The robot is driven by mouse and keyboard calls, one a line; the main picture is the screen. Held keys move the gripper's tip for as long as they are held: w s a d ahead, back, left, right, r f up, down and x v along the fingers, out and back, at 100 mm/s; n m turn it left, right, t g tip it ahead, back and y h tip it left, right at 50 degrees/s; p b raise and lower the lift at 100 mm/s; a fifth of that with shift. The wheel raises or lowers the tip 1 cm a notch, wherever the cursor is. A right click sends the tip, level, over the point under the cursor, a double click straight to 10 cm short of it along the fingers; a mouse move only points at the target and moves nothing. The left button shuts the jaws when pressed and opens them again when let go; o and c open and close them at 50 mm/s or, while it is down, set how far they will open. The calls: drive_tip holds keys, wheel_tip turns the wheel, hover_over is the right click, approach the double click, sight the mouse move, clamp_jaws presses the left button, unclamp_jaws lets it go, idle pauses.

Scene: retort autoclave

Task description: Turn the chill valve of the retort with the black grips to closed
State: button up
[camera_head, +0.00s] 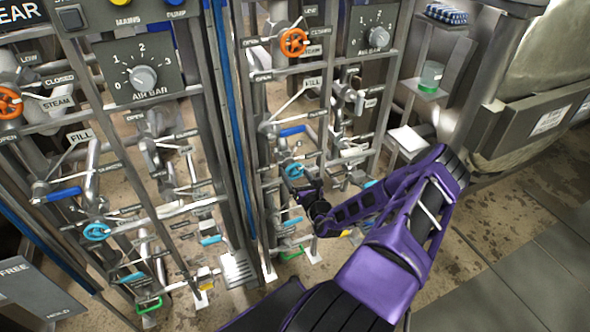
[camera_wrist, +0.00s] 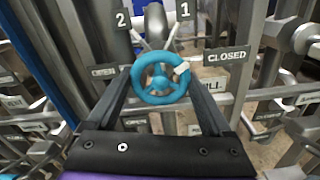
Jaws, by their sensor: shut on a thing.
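A blue handwheel (camera_wrist: 161,82) sits between the two dark fingers of my gripper (camera_wrist: 158,76) in the wrist view, and my gripper is shut on it. A white mark (camera_wrist: 182,68) on its rim points to the upper right, toward the CLOSED label (camera_wrist: 227,56). The OPEN label (camera_wrist: 103,72) is on its left. In the head view the blue wheel (camera_head: 294,170) is on the right-hand pipe rack, with my gripper (camera_head: 298,182) reaching it from the lower right. The wheel's own name plate is not readable. I cannot make out any black grips.
An orange wheel (camera_head: 293,42) and an air dial (camera_head: 377,37) are above on the same rack. Another rack on the left has its own orange wheel (camera_head: 9,102) and blue wheel (camera_head: 97,232). Pipes and levers crowd around my gripper. Floor is clear at lower right.

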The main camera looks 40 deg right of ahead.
drive_tip(key=m+p, duration=0.1)
drive_tip(key=m, duration=0.5)
drive_tip(key=shift+p, duration=0.35)
drive_tip(key=shift+a+m, duration=0.1)
drive_tip(key=shift+m, duration=0.2)
drive_tip(key=o, duration=1.1)
drive_tip(key=shift+o, duration=0.2)
drive_tip(key=shift+s, duration=0.15)
drive_tip(key=v, duration=1.7)
drive_tip(key=shift+p, duration=0.4)
drive_tip(key=shift+s, duration=0.1)
